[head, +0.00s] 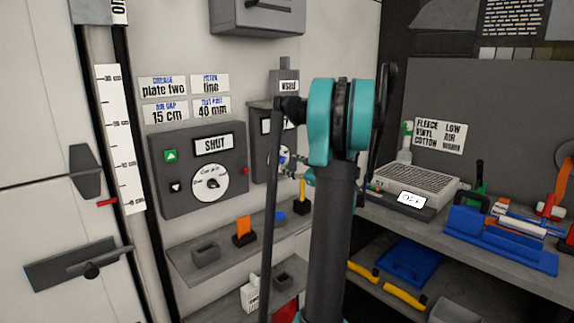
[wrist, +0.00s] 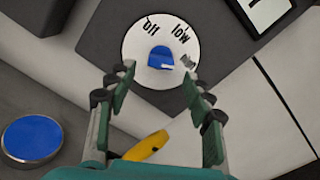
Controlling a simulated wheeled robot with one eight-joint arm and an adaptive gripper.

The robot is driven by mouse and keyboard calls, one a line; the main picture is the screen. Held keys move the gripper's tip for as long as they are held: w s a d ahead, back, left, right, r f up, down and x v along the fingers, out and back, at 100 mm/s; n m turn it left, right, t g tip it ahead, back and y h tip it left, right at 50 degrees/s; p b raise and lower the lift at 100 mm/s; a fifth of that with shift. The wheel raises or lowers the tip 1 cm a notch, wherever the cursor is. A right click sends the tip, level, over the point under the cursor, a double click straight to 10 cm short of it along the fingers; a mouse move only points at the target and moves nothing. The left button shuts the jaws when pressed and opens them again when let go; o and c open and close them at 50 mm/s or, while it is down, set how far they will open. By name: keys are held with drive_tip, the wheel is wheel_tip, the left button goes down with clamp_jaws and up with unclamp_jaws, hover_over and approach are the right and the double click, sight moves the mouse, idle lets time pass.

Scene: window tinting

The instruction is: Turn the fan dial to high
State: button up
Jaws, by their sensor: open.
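The fan dial (wrist: 137,44) is a round white face on a dark grey box, marked "off", "low" and a smaller blurred word at its right edge. Its blue knob (wrist: 160,57) sits in the middle, with a pale mark at its lower right; the exact setting is hard to tell. My gripper (wrist: 158,76) is open and empty in the wrist view. Its fingertips point at the dial, one on each side below the knob, and appear apart from it. In the head view, the box with this dial (head: 283,152) is mostly hidden behind my arm.
A second control box (head: 160,190) with a "SHUT" display and its own dial is at the left. A shelf (head: 185,268) with small holders runs below the boxes. The wrist view shows a blue round thing (wrist: 32,138) and a yellow thing (wrist: 147,145) near my fingers.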

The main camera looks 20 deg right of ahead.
drive_tip(key=v, duration=0.8)
drive_tip(key=shift+s, duration=0.3)
drive_tip(key=s+a+f+n+g, duration=0.45)
drive_tip(key=a+f+n, duration=0.25)
drive_tip(key=a, duration=0.5)
drive_tip(key=s+a+f+n+g, duration=0.45)
drive_tip(key=a+f+n, duration=0.2)
drive_tip(key=a, duration=0.55)
drive_tip(key=s+f+n+g+h, duration=0.2)
drive_tip(key=s+f+n, duration=0.3)
drive_tip(key=s, duration=0.4)
drive_tip(key=s+a+f+n+g+h, duration=0.1)
drive_tip(key=s+f+n+h, duration=0.3)
drive_tip(key=s, duration=0.5)
wheel_tip(320, 180, down, 2)
drive_tip(key=n, duration=0.3)
drive_tip(key=shift+f+n+g, duration=0.2)
drive_tip(key=shift+n+g, duration=0.15)
drive_tip(key=shift+g, duration=0.05)
